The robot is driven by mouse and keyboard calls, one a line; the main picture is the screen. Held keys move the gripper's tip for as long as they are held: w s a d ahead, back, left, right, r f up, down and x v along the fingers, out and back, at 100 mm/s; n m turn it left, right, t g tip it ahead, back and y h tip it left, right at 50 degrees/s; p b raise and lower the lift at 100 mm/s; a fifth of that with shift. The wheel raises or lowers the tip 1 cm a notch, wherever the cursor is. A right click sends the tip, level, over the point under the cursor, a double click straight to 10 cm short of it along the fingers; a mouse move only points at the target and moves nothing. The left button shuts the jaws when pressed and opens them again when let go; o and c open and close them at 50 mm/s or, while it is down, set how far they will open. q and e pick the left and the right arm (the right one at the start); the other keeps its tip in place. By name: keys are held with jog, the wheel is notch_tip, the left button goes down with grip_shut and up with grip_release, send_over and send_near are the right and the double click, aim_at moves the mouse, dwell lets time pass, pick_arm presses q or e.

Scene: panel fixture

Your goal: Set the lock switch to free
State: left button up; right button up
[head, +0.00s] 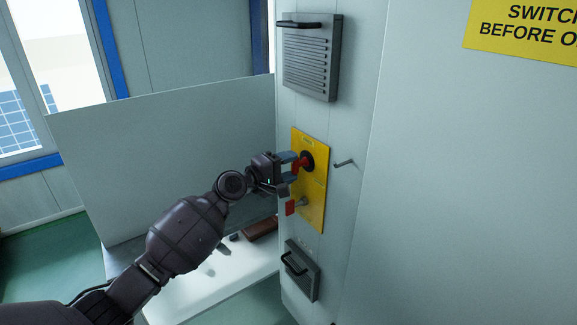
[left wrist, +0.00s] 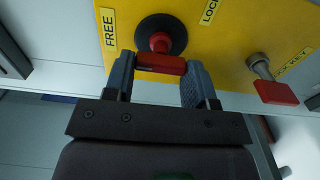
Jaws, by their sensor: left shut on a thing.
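The lock switch is a red handle (left wrist: 162,63) on a round black base (left wrist: 161,32), mounted on a yellow panel (head: 312,205). In the left wrist view the labels FREE (left wrist: 108,27) and LOCK (left wrist: 209,12) stand on either side of the base. My left gripper (head: 289,167) is shut on the red handle, with one finger on each end of it in the left wrist view (left wrist: 158,75). My right gripper is in neither view.
A key with a red tag (head: 290,208) sits in the yellow panel below the switch. A thin hook (head: 344,163) sticks out right of the panel. A vented grey box (head: 310,58) is above, and a handled grey box (head: 300,270) below. A white bench (head: 190,295) lies lower left.

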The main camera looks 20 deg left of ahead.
pick_arm(q)
jog(key=o, duration=0.9)
jog(key=shift+o, duration=0.2)
jog(key=v, duration=1.1)
jog(key=shift+b, duration=0.3)
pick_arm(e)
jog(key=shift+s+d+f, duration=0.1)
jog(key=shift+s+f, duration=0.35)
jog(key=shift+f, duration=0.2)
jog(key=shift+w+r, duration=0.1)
